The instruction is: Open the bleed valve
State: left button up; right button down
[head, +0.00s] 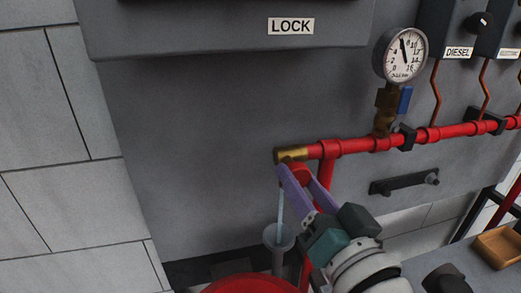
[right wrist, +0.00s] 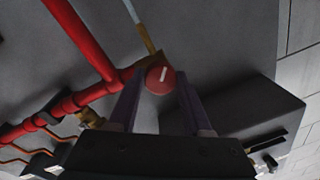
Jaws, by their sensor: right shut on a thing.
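The bleed valve is a brass fitting (head: 291,154) at the left end of the red pipe, with a round red knob (head: 301,172). In the right wrist view the knob (right wrist: 160,78) shows a white line, nearly upright in the picture. My right gripper (head: 304,178) has its purple fingers on either side of the knob and is shut on it. A thin pale blue stream (head: 281,206) runs from below the valve down to a grey funnel (head: 279,238). The stream also shows in the right wrist view (right wrist: 131,12), beyond the brass spout (right wrist: 143,40). My left gripper is out of view.
A pressure gauge (head: 401,55) stands on the red pipe (head: 440,133), its needle pointing nearly straight up. A grey box labelled LOCK (head: 290,26) hangs above. A black bracket (head: 404,182) sits on the panel at right. A wooden tray (head: 499,246) lies at lower right.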

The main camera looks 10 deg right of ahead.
jog(key=shift+r+n, duration=0.15)
jog(key=shift+n, duration=0.35)
jog(key=shift+c, duration=1.8)
grip_release()
jog(key=shift+s, duration=0.25)
jog(key=s, duration=0.9)
jog(key=shift+s+d+f, duration=0.2)
jog(key=shift+d+f, duration=0.1)
jog(key=shift+d, duration=0.15)
